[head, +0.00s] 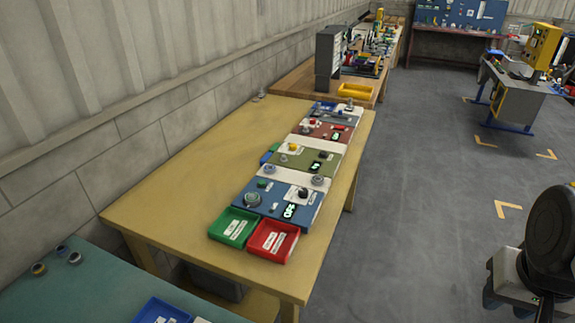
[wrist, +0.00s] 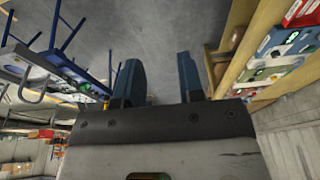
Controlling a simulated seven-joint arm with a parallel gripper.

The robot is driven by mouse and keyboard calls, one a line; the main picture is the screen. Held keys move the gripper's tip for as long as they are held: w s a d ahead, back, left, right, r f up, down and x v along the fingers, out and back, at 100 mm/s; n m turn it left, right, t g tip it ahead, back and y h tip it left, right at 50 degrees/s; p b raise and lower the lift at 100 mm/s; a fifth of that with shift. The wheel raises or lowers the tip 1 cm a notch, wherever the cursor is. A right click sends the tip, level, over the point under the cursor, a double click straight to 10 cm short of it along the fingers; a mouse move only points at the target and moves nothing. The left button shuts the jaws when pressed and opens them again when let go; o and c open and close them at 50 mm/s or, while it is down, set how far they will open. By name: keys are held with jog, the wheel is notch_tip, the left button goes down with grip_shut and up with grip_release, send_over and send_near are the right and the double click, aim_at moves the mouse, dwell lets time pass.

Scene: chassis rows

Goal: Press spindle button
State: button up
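A row of panels stands on the wooden table (head: 165,190) in the head view: a blue panel (head: 268,212) nearest, then an olive one (head: 305,163), a red one (head: 335,133) and another blue one at the far end. The near blue panel has a large round dark-green knob (head: 252,199), a small green button (head: 262,183) and a lit display (head: 289,211). The olive panel has a yellow knob (head: 293,147). Labels are too small to read, so I cannot tell which is the spindle button. My gripper (wrist: 159,78) is open and empty in the wrist view, away from the panels.
A green tray (head: 233,227) and a red tray (head: 272,241) sit at the row's near end. A teal table (head: 95,296) is nearer. A grey cabinet (head: 328,58) and a yellow bin (head: 356,91) stand beyond. The floor to the right is largely clear.

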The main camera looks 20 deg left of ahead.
jog(key=shift+w+a+r, duration=0.15)
jog(key=shift+w+r, duration=0.1)
jog(key=shift+w, duration=0.25)
jog(key=c, duration=0.4)
jog(key=w+a+r, duration=0.1)
jog(key=w, duration=0.1)
jog(key=w+a+r, duration=0.1)
jog(key=w, duration=0.2)
jog(key=w+a+r, duration=0.1)
jog(key=w, duration=0.1)
jog(key=shift+w+a, duration=0.2)
jog(key=shift+w, duration=0.2)
grip_shut()
jog(key=w+a+g, duration=0.1)
jog(key=w+a, duration=1.9)
jog(key=w, duration=0.3)
jog(key=w+a+f, duration=0.4)
jog(key=a+f, duration=0.1)
jog(key=a, duration=0.8)
jog(key=w+a+f+g, duration=0.1)
jog(key=w+a+f, duration=0.2)
jog(key=a, duration=0.9)
jog(key=w+a+f, duration=0.4)
jog(key=a+f, duration=0.3)
jog(key=a, duration=0.6)
jog(key=shift+w+a+f+g, duration=0.3)
jog(key=shift+a+f, duration=0.05)
jog(key=shift+f, duration=0.05)
